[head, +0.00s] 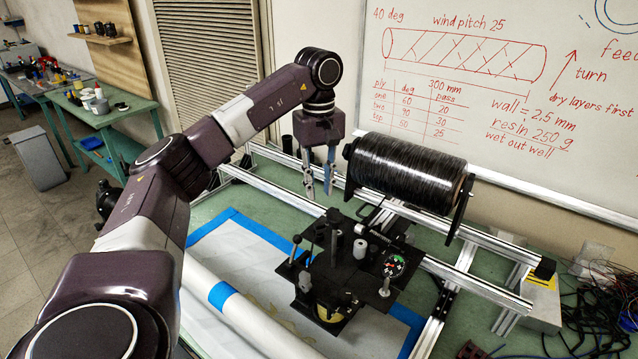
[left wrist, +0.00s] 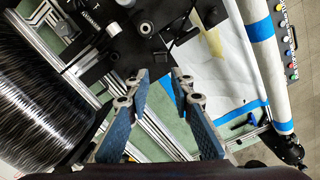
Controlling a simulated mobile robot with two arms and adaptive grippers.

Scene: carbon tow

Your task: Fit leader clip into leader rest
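My left gripper (head: 318,188) hangs fingers down, left of the black wound spool and above the back of a black fixture plate (head: 340,275). In the left wrist view its blue-grey fingers (left wrist: 157,82) stand apart with nothing between them. The plate carries small posts, a grey cylinder (head: 360,250) and a round dial (head: 393,266). It also shows at the top of the left wrist view (left wrist: 105,45). I cannot tell which small part is the leader clip or the leader rest. My right gripper is not in view.
The black wound spool (head: 410,172) sits on an aluminium rail frame (head: 490,280) close to the right of my left gripper. A white roll with blue tape (head: 235,305) lies left of the plate. Tangled cables (head: 600,310) lie at the right.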

